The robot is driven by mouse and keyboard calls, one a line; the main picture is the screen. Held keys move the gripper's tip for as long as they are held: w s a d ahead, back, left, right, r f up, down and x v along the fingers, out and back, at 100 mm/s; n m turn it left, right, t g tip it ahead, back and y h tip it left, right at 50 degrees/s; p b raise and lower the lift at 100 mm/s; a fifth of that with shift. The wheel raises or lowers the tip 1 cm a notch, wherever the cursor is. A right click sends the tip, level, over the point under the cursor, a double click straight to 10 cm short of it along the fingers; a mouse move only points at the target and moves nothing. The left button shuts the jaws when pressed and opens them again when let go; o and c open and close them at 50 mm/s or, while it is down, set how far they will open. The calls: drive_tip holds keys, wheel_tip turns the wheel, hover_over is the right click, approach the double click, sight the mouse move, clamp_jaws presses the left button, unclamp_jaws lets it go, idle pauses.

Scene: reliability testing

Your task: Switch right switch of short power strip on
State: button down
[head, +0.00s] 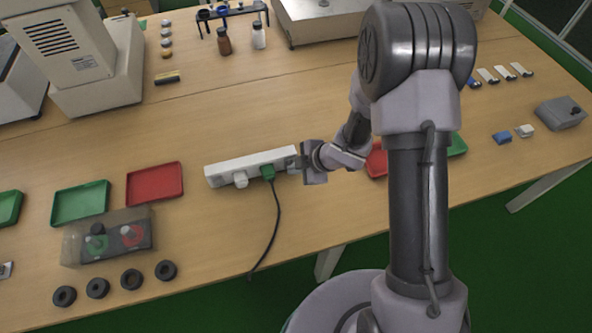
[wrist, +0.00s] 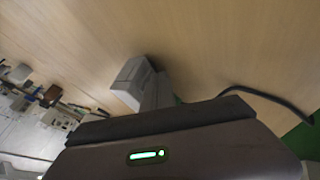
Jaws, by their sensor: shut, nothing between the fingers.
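The short white power strip (head: 222,170) lies on the wooden table in the middle of the head view. A white plug (head: 240,180) and a green plug (head: 268,172) sit in it, and a black cable (head: 275,225) runs from the green plug towards the table's front edge. My gripper (head: 299,163) is shut and empty at the strip's right end; I cannot tell whether it touches. The right switch is not discernible, and the gripper covers that end. In the wrist view my gripper's body hides most of the strip; a pale block (wrist: 132,82) and the cable (wrist: 270,98) show beyond it.
A red tray (head: 154,183), a green tray (head: 80,203) and a button box (head: 108,238) stand to the left. Several black rings lie in front of the box. Another red tray (head: 377,163) is partly behind my arm.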

drive_tip(key=shift+w+a+p, duration=0.1)
drive_tip(key=shift+w+p, duration=0.1)
drive_tip(key=shift+p, duration=0.2)
drive_tip(key=shift+f, duration=0.1)
drive_tip(key=shift+r+p, duration=0.65)
drive_tip(key=shift+r, duration=0.25)
drive_tip(key=shift+s+f, duration=0.1)
